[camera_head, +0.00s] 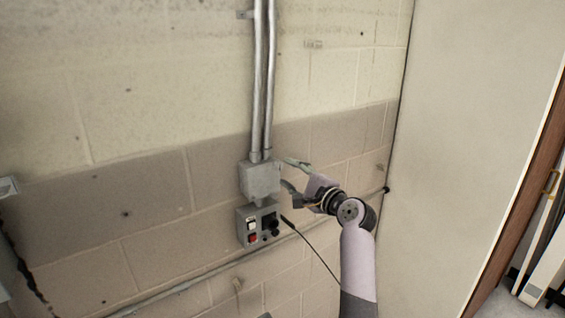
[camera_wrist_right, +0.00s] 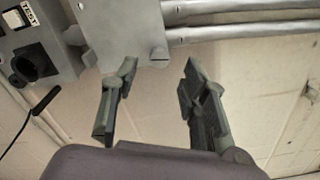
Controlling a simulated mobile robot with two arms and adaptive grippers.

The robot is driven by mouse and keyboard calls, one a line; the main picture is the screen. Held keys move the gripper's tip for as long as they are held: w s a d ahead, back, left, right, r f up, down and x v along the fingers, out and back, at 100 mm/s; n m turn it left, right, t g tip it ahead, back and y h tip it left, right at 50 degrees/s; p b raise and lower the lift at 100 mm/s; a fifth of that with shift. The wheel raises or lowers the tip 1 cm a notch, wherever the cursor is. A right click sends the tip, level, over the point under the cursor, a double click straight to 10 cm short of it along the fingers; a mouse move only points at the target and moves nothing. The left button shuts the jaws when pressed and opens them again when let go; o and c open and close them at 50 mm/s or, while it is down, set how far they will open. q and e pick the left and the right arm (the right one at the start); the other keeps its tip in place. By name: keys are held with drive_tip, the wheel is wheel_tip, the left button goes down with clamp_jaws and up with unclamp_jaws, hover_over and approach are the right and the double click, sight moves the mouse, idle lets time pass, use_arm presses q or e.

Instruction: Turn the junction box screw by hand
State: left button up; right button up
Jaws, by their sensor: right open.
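The grey junction box (camera_head: 260,180) is fixed to the block wall at the lower end of two vertical conduits. It also shows at the top of the right wrist view (camera_wrist_right: 118,28). A small grey screw (camera_wrist_right: 158,54) sits at the box's edge in that view; I cannot make it out in the head view. My right gripper (camera_head: 288,175) is open at the right side of the box. In the wrist view its two fingers (camera_wrist_right: 160,76) are spread with the screw roughly between and beyond their tips. Nothing is held. My left gripper is out of view.
A control box (camera_head: 247,228) with a red switch and black knob hangs just below, with a thin black cable running from it. Conduits (camera_head: 263,80) rise above the junction box. A large pale panel (camera_head: 460,140) stands to the right. The wall to the left is mostly bare.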

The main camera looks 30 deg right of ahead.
sight(279, 167)
drive_tip(key=shift+w+a+p, duration=0.15)
drive_tip(key=shift+w+p, duration=0.1)
drive_tip(key=shift+w, duration=0.9)
drive_tip(key=shift+w+a+p, duration=0.15)
drive_tip(key=shift+w+p, duration=0.1)
drive_tip(key=shift+w, duration=0.85)
drive_tip(key=shift+c, duration=0.5)
clamp_jaws()
